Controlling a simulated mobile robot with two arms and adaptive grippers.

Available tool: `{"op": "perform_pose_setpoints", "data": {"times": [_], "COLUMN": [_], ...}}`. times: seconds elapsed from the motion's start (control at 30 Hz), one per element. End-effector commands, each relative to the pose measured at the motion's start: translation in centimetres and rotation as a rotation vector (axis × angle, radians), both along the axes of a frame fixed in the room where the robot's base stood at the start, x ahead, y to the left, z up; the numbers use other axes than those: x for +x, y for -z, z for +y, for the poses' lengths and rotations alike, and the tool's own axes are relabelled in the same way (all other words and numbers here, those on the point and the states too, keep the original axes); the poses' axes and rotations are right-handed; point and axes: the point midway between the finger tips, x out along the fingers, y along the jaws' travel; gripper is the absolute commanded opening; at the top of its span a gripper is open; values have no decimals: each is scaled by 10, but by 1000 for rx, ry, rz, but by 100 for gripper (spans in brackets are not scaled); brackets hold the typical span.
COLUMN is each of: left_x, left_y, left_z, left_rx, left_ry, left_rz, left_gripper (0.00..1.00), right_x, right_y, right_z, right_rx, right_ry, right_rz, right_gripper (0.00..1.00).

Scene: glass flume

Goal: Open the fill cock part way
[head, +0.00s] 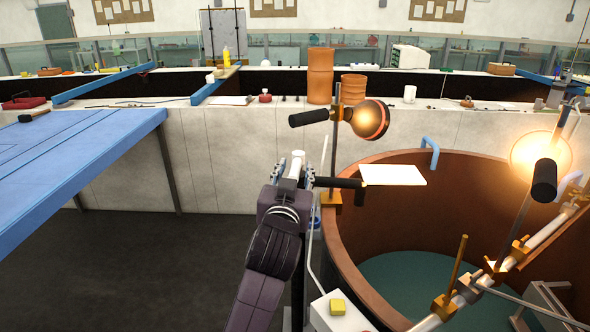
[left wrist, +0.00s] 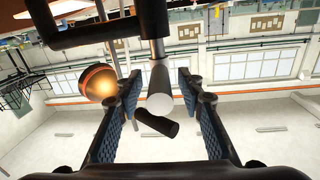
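My left gripper (head: 292,172) is raised in front of the low white wall, left of the round tank. In the left wrist view its two blue-padded fingers (left wrist: 158,98) are apart. In the head view the pale upright piece (head: 297,164) is at the fingertips, and a black bar (head: 338,182) extends right from there. I cannot tell for certain which part is the fill cock. My right gripper is out of view.
The brown round tank (head: 345,262) holds dark green water. A lamp (head: 370,119) on a stand is just above and right of my gripper; another lamp (head: 541,158) is at right. A white box (head: 328,320) has a yellow button. A blue table (head: 70,150) is at left.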

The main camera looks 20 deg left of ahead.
Motion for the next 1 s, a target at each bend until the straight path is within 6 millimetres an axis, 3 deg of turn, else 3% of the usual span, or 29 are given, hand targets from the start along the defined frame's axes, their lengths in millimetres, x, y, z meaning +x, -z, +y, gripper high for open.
{"op": "perform_pose_setpoints", "data": {"times": [0.03, 0.37, 0.77, 1.0], "left_x": [0, 0, 0, -1], "left_y": [0, 0, 0, -3], "left_z": [0, 0, 1, 6], "left_rx": [0, 1, 2, 4], "left_ry": [0, 0, 7, 73], "left_rz": [0, 0, 1, 1], "left_gripper": [35, 0, 0, 0], "right_x": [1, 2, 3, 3], "right_y": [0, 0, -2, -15], "right_z": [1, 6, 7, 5], "right_rx": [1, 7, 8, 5], "right_ry": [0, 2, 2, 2], "right_rz": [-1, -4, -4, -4], "right_gripper": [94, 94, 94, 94]}}
